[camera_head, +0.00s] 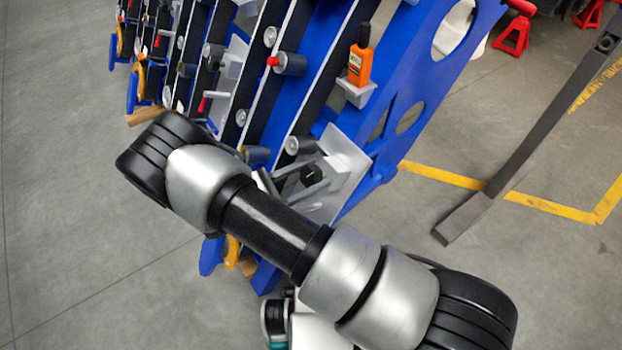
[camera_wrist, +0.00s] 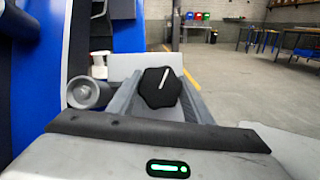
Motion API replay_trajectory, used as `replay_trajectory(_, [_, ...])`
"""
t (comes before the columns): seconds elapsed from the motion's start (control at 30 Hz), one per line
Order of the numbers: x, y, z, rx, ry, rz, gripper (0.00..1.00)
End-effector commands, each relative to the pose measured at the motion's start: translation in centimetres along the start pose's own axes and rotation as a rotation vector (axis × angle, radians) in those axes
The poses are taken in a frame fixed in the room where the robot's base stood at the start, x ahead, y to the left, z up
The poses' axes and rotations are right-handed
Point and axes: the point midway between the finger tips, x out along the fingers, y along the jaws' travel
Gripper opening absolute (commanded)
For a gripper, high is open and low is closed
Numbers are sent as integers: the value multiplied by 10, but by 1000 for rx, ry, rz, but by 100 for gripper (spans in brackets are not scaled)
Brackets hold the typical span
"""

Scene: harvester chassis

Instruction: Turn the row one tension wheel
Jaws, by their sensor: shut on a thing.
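The row one tension wheel is a small black knob (camera_wrist: 160,88) with lobed edges and a white line on its face. In the wrist view it sits between the two grey fingers of my gripper (camera_wrist: 161,102), which are shut on it. The white line leans from upper right to lower left. In the head view the black wheel (camera_head: 313,175) shows between the fingers of my gripper (camera_head: 312,180), in front of a pale grey bracket (camera_head: 345,160). My arm hides part of the machine near it.
The blue chassis (camera_head: 400,65) with black belts and grey rollers (camera_head: 290,63) rises beside my arm. An orange bottle (camera_head: 360,62) stands on a small shelf above the wheel. A dark slanted bar (camera_head: 530,140) stands at right. Grey floor is open at left.

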Motion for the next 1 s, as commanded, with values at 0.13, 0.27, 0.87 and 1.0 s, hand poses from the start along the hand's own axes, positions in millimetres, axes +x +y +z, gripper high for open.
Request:
replay_trajectory(0.13, [-1, 0, -2, 69, 2, -40, 23])
replay_trajectory(0.27, [-1, 0, -2, 112, 2, -66, 23])
replay_trajectory(0.87, [-1, 0, 0, 148, 2, -87, 47])
replay_trajectory(1.0, [-1, 0, 0, 148, 1, -87, 64])
